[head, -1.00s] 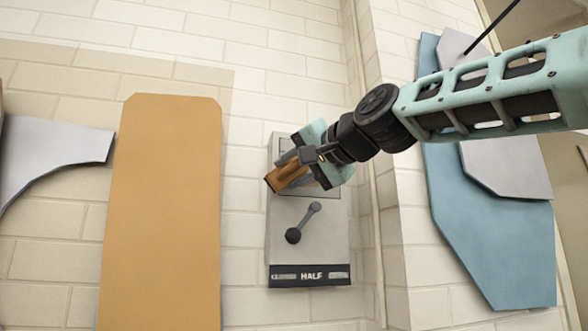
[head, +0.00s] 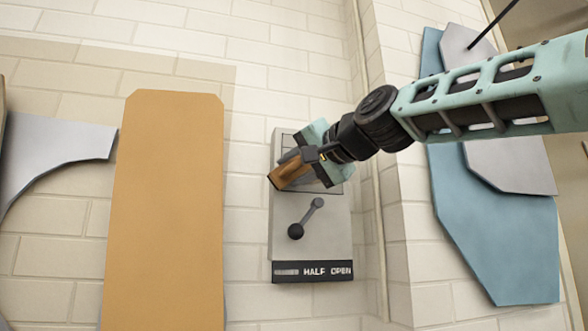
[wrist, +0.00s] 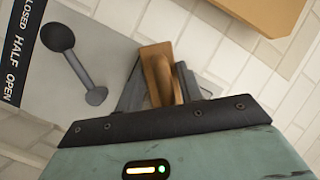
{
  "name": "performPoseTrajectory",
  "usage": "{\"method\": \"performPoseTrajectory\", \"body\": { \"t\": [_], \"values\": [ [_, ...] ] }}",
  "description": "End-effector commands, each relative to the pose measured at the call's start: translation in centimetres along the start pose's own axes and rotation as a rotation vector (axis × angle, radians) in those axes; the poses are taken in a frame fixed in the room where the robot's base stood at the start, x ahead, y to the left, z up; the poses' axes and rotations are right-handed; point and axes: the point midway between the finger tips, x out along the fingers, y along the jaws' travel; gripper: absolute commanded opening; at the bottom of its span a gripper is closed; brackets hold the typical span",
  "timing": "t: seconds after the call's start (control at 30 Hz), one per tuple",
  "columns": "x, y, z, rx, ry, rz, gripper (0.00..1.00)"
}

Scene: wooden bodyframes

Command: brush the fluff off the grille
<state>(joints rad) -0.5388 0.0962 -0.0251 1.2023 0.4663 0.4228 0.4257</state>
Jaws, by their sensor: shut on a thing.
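My gripper (head: 293,166) is shut on a brown wooden brush (head: 289,176) at the upper part of a grey wall box. In the wrist view the brush (wrist: 157,72) stands between the fingers (wrist: 161,88). The grille seems to be the framed panel (head: 284,141) at the top of the box, mostly hidden behind my gripper. I cannot make out any fluff. Whether the brush touches the grille I cannot tell.
Below the brush a dark lever (head: 307,217) with a round knob sticks out of the box, above a label strip (head: 313,271). An orange board (head: 165,210) stands left. Blue and grey panels (head: 500,220) hang right. Bare brick wall lies between board and box.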

Motion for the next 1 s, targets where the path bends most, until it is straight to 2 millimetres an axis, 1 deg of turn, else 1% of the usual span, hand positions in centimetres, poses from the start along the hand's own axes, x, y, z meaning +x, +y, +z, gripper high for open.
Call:
{"method": "performPoseTrajectory", "body": {
  "t": [0.03, 0.2, 0.53, 0.83, 1.0],
  "values": [
    [-0.2, 0.5, -0.3, 0.001, 0.005, 0.000, 0.19],
    [-0.9, 1.4, -1.2, 0.002, 0.005, 0.000, 0.19],
    [-1.5, 2.1, -2.2, 0.000, 0.002, -0.001, 0.19],
    [-2.3, 3.7, -3.8, 0.001, 0.003, 0.000, 0.19],
    [-2.6, 4.1, -4.5, 0.000, 0.003, -0.001, 0.19]
  ]
}}
